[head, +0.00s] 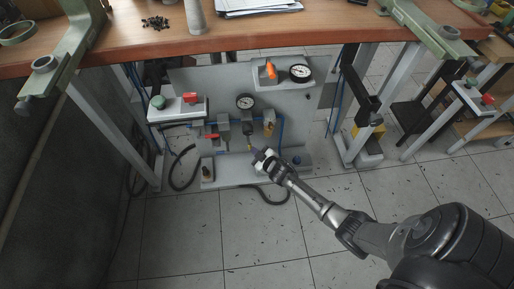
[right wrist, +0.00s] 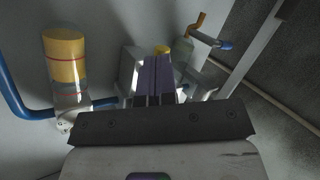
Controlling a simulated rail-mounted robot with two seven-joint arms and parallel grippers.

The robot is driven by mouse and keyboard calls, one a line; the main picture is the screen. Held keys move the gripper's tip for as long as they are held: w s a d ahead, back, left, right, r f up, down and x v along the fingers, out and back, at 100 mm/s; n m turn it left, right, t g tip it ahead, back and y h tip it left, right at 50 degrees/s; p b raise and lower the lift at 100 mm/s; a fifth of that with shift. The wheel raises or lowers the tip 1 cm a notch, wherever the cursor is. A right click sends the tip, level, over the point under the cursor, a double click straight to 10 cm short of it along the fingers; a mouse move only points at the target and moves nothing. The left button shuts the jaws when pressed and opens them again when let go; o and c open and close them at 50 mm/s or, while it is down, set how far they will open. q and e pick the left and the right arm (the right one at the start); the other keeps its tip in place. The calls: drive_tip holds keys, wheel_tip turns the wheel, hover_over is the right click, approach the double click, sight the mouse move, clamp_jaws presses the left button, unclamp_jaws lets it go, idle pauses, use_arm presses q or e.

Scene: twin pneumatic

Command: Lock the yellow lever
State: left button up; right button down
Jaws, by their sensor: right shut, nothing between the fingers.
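A small yellow piece, which looks like the yellow lever (right wrist: 162,49), shows just past my right fingertips in the right wrist view. It is mostly hidden by the fingers, so I cannot tell its angle or whether they touch it. My right gripper (head: 262,157) reaches up to the lower middle of the panel from the right. Its fingers (right wrist: 154,75) are shut together and empty. My left gripper is not in view.
A yellow-and-clear cylinder (right wrist: 65,65) with a blue pipe stands left of the fingers. Floor in front is mostly clear.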

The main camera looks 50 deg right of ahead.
drive_tip(key=s+f+p+v, duration=0.1)
drive_tip(key=p+v, duration=0.5)
drive_tip(key=v, duration=0.7)
drive_tip(key=shift+s+d+f+p, duration=0.35)
drive_tip(key=shift+f, duration=0.4)
